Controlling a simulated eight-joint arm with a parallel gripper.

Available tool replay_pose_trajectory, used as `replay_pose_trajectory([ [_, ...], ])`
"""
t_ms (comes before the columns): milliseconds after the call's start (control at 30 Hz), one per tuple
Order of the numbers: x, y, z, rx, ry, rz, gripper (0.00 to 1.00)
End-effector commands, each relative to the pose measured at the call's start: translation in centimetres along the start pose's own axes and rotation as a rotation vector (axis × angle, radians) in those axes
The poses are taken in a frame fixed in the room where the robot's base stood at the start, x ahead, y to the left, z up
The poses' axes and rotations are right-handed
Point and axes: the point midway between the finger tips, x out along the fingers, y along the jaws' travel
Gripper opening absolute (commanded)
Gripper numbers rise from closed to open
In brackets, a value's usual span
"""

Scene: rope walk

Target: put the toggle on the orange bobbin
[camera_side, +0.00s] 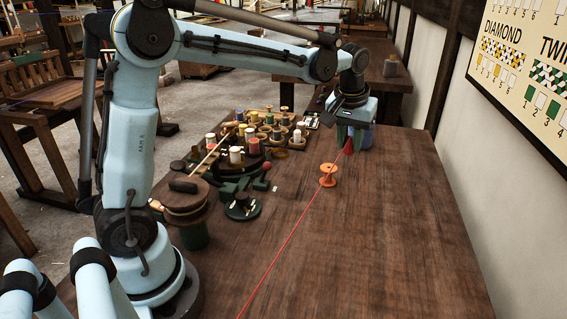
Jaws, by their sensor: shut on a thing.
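The orange bobbin (328,175) stands upright on the wooden table, near the middle of the picture. My gripper (349,138) is above the table, farther back and a little to the right of the bobbin. It is shut on a small red piece, which looks like the toggle (349,147); its shape is partly hidden by the fingers. A thin red cord (285,250) runs from that piece past the bobbin to the table's front. I cannot tell whether the cord touches the bobbin.
A green-based disc (242,207) and a lidded wooden pot (187,208) are nearer. A blue-grey cylinder (367,138) stands close behind my gripper. The table's right side is clear.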

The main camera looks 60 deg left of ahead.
Motion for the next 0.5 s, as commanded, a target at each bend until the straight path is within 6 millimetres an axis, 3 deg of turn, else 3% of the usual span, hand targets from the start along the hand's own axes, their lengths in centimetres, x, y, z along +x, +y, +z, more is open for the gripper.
replay_pose_trajectory([
  [300, 5.1, -4.9, -3.4, -0.003, 0.001, 0.0, 0.0],
  [500, 6.9, -6.5, -4.5, 0.001, 0.0, 0.001, 0.0],
])
